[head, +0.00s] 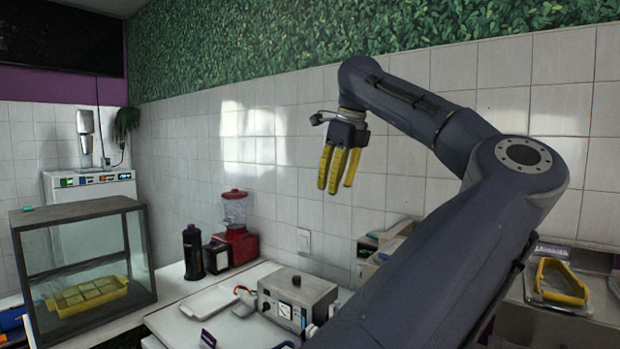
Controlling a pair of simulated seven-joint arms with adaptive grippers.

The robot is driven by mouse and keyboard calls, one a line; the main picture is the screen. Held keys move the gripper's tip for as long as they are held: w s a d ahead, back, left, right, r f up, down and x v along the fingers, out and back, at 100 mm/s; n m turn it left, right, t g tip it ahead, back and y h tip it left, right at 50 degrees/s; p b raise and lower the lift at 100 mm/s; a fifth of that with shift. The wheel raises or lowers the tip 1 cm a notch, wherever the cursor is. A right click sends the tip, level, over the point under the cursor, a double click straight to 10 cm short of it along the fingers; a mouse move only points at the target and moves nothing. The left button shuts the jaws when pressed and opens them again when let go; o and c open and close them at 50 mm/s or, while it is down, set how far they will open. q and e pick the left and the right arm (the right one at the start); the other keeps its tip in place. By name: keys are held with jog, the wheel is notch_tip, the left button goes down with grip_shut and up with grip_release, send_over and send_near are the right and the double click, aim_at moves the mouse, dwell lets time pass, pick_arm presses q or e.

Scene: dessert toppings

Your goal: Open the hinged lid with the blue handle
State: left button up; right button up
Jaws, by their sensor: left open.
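My left gripper (338,170), with yellow fingers, is raised in front of the tiled wall. It is open and empty, pointing down, well above and to the right of the panel. My right gripper is not in view.
A grey metal box (297,297) stands right of the panel, beside an orange handle (243,291). A red blender (236,232) and a black bottle (192,252) stand behind. A glass case (85,262) is at left.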

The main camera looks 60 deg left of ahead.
pick_arm(q)
jog(key=shift+g+y, duration=0.4)
jog(key=shift+g, duration=0.2)
jog(key=shift+s+a+r, duration=0.25)
jog(key=shift+s+a, duration=0.6)
jog(key=shift+s, duration=0.05)
jog(key=shift+s+a+r, duration=0.25)
jog(key=shift+s+a, duration=0.55)
jog(key=shift+s, duration=0.1)
jog(key=shift+a, duration=0.1)
